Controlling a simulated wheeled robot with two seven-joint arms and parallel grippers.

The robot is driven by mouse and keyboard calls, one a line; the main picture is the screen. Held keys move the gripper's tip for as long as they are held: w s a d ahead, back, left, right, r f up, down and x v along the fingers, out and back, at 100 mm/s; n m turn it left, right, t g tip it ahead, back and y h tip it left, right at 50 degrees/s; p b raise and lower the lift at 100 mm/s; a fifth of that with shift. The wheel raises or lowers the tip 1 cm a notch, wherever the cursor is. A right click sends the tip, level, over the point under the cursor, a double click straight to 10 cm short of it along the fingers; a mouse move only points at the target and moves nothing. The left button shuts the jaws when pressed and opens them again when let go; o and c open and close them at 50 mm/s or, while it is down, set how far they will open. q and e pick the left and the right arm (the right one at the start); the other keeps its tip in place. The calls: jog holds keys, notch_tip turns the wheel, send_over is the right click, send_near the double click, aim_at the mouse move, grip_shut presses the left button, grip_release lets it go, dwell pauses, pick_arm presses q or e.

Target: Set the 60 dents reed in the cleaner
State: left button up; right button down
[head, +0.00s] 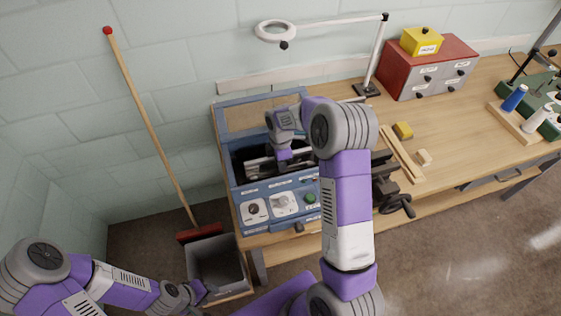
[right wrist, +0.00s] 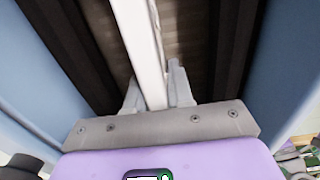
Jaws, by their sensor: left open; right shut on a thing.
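The cleaner (head: 278,204) is a blue box at the left end of the bench, its lid raised and its dark basin open. My right gripper (head: 284,166) points down into the basin, partly hidden by my right arm. In the right wrist view its fingers (right wrist: 154,92) are shut on a long pale bar, the reed (right wrist: 142,40). The reed runs between dark side walls of the basin, clear of both in this view. Its dent label cannot be read, and whether it touches the bottom cannot be told. My left gripper (head: 197,295) is open and empty, low near a grey bin.
The grey bin (head: 216,262) stands below the bench's left end, beside a red broom (head: 150,125) against the wall. A vise (head: 388,185), wooden strips (head: 402,153) and a yellow block (head: 403,130) lie right of the cleaner. A lamp (head: 275,31) hangs above. Red drawers (head: 428,68) stand behind.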

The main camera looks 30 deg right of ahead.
jog(key=c, duration=0.9)
grip_release()
notch_tip(320, 180, up, 8)
jog(key=shift+f, duration=0.2)
jog(key=shift+p, duration=0.3)
